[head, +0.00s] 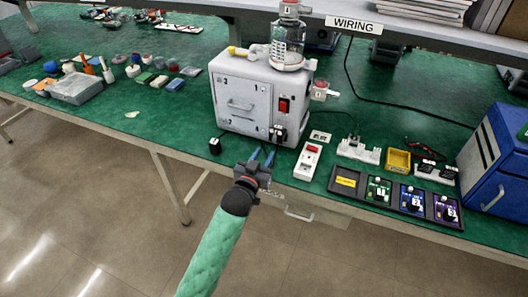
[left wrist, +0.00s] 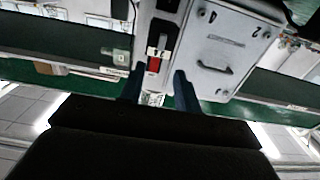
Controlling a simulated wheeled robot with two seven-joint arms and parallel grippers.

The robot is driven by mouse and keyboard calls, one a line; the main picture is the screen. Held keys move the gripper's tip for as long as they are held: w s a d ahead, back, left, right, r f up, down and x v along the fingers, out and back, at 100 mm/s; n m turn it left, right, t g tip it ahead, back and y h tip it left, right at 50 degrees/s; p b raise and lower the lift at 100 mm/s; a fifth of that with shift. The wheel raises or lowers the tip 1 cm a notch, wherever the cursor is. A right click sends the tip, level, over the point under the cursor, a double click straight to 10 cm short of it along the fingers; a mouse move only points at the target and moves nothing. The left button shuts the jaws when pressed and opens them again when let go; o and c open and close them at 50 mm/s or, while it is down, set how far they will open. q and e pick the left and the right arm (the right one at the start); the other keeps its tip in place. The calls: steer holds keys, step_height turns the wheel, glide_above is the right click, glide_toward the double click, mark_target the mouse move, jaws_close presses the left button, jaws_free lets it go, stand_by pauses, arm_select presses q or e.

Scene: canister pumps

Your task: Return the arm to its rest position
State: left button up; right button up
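My left gripper (head: 262,156) is at the end of a green-sleeved arm, just in front of the bench's front edge and below the white pump unit. Its two blue fingers are apart with nothing visible between them. The left wrist view also shows these spread fingers (left wrist: 158,88), with the pump front beyond them. The white pump unit (head: 232,92) stands on the green bench with a handle, a red switch (head: 283,105) and a clear glass canister (head: 288,45) on top. My right gripper is not in view.
A white power strip (head: 308,160) lies right of the pump. A black tray (head: 345,181) of small modules, a yellow bin (head: 398,160) and a blue case (head: 492,165) stand farther right. A grey tray (head: 78,90) sits at left. Open floor (head: 110,220) lies before the bench.

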arm_select(q)
steer(key=s+a+f+g+y, duration=0.1)
steer(key=s+a+f+g, duration=0.2)
steer(key=f, duration=0.7)
steer(key=s+a+f+g+y, duration=0.2)
steer(key=s+f+g, duration=0.15)
steer(key=f, duration=0.75)
steer(key=s+a+f+g+y, duration=0.1)
steer(key=s+a+f+g, duration=0.25)
steer(key=f, duration=0.65)
steer(key=s+a+f+g, duration=0.1)
steer(key=s+f+g, duration=0.1)
steer(key=s+f, duration=0.4)
steer(key=s+a+f+n+g, duration=0.1)
steer(key=s+f, duration=0.6)
steer(key=s, duration=0.7)
steer(key=s+a+f+g+y, duration=0.1)
steer(key=s+a+f+g, duration=0.1)
steer(key=s+f, duration=0.4)
steer(key=s+g, duration=0.1)
steer(key=s, duration=0.3)
steer(key=shift+a+f+n, duration=0.15)
steer(key=shift+f+n, duration=0.05)
steer(key=shift+n, duration=0.1)
steer(key=shift+s, duration=0.1)
